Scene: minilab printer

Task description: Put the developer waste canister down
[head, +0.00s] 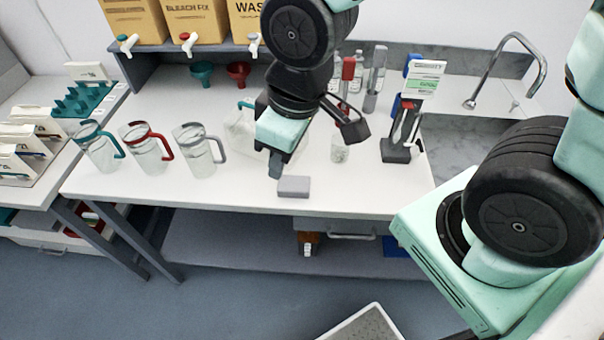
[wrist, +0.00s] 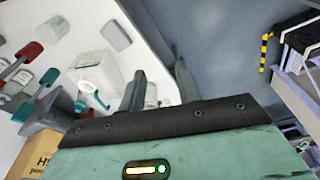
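A whitish translucent canister (head: 240,130) with a teal handle or cap stands on the white worktop, partly hidden behind my gripper in the head view. My gripper (head: 276,164) is above the worktop, in front of the canister. In the wrist view, its two fingers (wrist: 160,80) are spread with nothing held between them.
Three clear jugs with teal (head: 98,150), red (head: 145,152) and grey (head: 195,152) handles stand left. A small grey block (head: 293,186) lies near the front edge. A dark stand (head: 397,150), bottles and a sink tap (head: 510,62) are right.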

